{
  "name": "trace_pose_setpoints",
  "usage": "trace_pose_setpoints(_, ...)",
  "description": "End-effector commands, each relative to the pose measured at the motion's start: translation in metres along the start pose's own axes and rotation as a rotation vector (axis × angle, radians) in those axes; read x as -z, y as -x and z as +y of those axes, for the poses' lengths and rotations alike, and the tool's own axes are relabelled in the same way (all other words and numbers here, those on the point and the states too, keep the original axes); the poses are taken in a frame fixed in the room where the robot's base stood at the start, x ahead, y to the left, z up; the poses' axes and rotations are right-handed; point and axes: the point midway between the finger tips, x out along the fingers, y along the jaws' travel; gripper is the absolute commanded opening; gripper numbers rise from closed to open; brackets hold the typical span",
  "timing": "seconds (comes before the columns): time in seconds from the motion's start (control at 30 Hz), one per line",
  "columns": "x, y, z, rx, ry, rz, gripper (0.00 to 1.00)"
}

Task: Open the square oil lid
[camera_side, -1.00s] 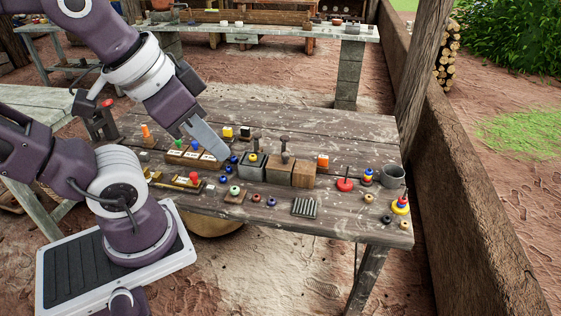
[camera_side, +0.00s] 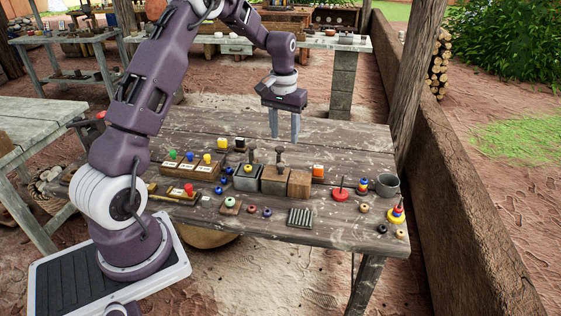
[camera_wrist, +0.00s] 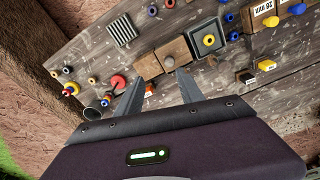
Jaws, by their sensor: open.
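A dark upright knob (camera_side: 280,156) stands on the brown square lid of the middle box (camera_side: 274,181) on the table. In the wrist view the brown square lid (camera_wrist: 173,50) lies beyond my fingertips, and a knob (camera_wrist: 169,63) shows near its edge. My gripper (camera_side: 284,138) points down with two separate fingers, empty, above and a little behind the knob in the side view. In the wrist view my gripper (camera_wrist: 159,77) is open, with clear space between its fingers. I cannot tell its exact height over the lid.
A grey box with a yellow ring (camera_wrist: 208,40) stands beside the lidded box, a wooden block (camera_side: 299,184) on its other side. A second dark knob (camera_side: 251,155) stands close by. A red disc with a peg (camera_side: 340,193) and a grey cup (camera_side: 387,185) are at right.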

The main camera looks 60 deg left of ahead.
Motion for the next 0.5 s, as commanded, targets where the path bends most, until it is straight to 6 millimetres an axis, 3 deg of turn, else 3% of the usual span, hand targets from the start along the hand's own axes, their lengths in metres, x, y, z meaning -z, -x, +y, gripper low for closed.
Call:
trace_pose_setpoints(0.03, 0.007, -0.022, -0.01, 0.002, 0.023, -0.023, 0.45)
trace_pose_setpoints(0.1, 0.013, -0.041, -0.018, 0.003, 0.041, -0.038, 0.45)
trace_pose_setpoints(0.5, 0.012, -0.109, -0.021, 0.003, 0.048, -0.048, 0.45)
